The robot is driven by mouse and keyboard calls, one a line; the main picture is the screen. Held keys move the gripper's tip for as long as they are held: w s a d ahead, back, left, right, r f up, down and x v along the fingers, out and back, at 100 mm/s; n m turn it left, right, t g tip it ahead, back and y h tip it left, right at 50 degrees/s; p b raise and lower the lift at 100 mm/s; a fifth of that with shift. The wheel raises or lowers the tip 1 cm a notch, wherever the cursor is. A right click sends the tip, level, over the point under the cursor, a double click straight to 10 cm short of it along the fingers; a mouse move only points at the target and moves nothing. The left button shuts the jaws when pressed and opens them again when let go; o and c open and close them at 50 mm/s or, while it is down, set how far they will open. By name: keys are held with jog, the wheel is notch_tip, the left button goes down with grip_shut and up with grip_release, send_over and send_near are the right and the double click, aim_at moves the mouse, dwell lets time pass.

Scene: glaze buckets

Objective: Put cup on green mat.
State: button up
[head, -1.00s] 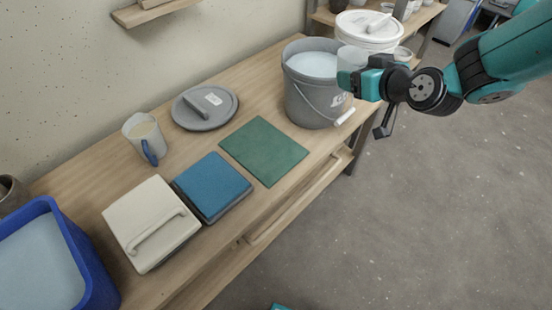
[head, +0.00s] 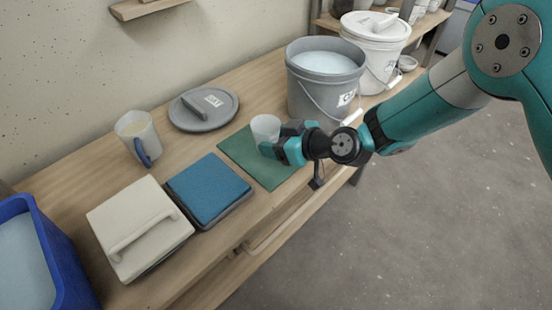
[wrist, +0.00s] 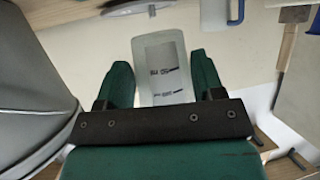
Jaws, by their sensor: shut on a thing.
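A small whitish, translucent cup (head: 265,127) is upright over the far part of the green mat (head: 250,162) in the head view. I cannot tell whether its base touches the mat. My gripper (head: 272,142) is shut on the cup from the right side and hides its lower right part and some of the mat. In the wrist view the cup (wrist: 162,68) sits between the two green fingers (wrist: 162,82), with dark print showing on it.
A grey bucket (head: 315,95) of pale liquid stands just behind right of the mat. A blue pad (head: 208,188) lies left of it. A grey lid (head: 204,110), a jug with a blue handle (head: 138,132) and a cream lid (head: 135,225) are farther left.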

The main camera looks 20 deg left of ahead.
aim_at(276, 170)
jog(key=shift+f, duration=3.3)
jog(key=shift+f, duration=0.1)
jog(key=shift+f+b, duration=0.15)
jog(key=shift+b, duration=0.2)
jog(key=o, duration=1.2)
